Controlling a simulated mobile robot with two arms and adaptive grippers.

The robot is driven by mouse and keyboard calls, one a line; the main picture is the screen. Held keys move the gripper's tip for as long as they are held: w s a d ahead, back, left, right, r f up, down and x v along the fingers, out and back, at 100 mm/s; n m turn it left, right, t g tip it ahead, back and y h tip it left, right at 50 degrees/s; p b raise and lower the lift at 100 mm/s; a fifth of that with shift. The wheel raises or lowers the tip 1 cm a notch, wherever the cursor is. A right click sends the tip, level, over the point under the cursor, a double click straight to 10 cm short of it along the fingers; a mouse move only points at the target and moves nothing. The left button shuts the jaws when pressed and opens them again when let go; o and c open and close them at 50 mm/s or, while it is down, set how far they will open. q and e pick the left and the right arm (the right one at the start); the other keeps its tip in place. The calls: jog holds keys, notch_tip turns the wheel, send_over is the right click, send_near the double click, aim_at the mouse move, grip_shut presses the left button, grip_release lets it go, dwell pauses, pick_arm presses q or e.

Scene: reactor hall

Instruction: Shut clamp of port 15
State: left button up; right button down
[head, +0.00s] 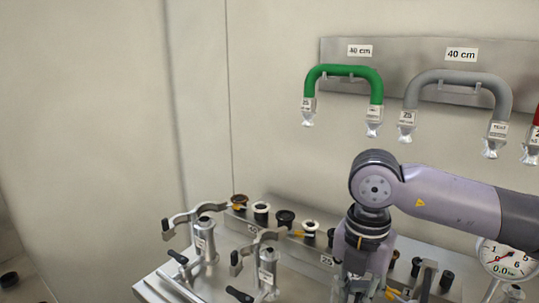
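A metal bench (150,287) carries a row of ports with black, white and brown caps. Two metal clamps on posts stand at its left, the farther one (205,240) and the nearer one (268,265). Each has a curved arm reaching toward the ports, and black-ended levers show near the posts. My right gripper (362,290) points down over the bench, right of the nearer clamp. Its fingertips are cut off by the lower edge. My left gripper is out of view.
A green handle-shaped pipe (343,72) and a grey one (458,78), under "40 cm" signs, hang on a wall plate. A red one is cut off at the right. A dial gauge (507,260) stands lower right, near more black-capped fittings (446,280).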

notch_tip(320, 180, up, 7)
jog(key=p, duration=0.3)
